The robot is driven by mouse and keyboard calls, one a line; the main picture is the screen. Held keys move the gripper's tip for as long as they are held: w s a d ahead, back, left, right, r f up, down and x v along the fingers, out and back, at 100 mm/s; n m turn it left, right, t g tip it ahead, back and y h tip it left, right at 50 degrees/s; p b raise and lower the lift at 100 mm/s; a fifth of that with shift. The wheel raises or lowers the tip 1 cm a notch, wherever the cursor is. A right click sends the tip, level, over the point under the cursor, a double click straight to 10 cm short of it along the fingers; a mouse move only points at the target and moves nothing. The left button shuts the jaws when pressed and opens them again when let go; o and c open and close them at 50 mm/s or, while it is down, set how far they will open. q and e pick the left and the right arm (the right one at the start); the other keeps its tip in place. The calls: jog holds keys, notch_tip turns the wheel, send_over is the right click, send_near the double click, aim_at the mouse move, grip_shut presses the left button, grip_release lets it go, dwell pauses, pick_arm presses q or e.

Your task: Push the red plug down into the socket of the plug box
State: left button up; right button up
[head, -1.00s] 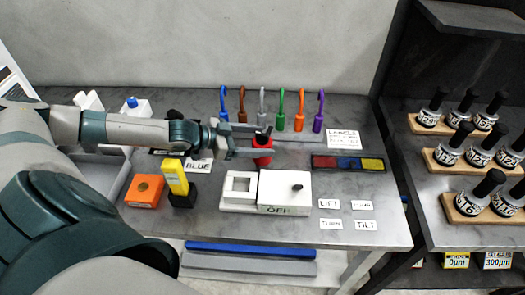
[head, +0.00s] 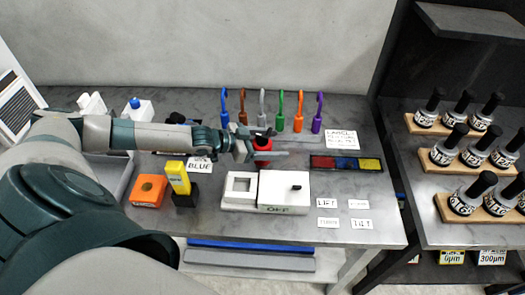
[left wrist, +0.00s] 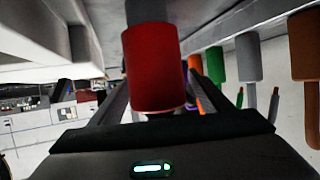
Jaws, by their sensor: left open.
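The red plug (head: 262,145) is a short red cylinder with a dark top, near the middle of the table. In the left wrist view it shows as a large red cylinder (left wrist: 157,68), close to the camera. My left gripper (head: 264,148) is open, with its fingers reaching along either side of the plug; I cannot tell whether they touch it. The gripper partly hides the plug's surroundings, and its lower end and socket cannot be made out. Which item is the plug box is not clear. My right gripper is not in view.
A white box (head: 285,206) marked OFF, with a square opening at its left, stands in front. Left of it are a yellow item (head: 177,178) in a black base and an orange block (head: 148,190). Coloured hooks (head: 281,112) stand behind. A coloured tray (head: 348,163) lies right.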

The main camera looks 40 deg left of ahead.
pick_arm(q)
jog(key=c, duration=1.2)
jog(key=shift+c, duration=1.2)
jog(key=shift+r, duration=0.1)
jog(key=shift+r, duration=0.15)
jog(key=s+d+r+b, duration=0.6)
jog(key=d+r, duration=0.4)
jog(key=shift+r, duration=0.3)
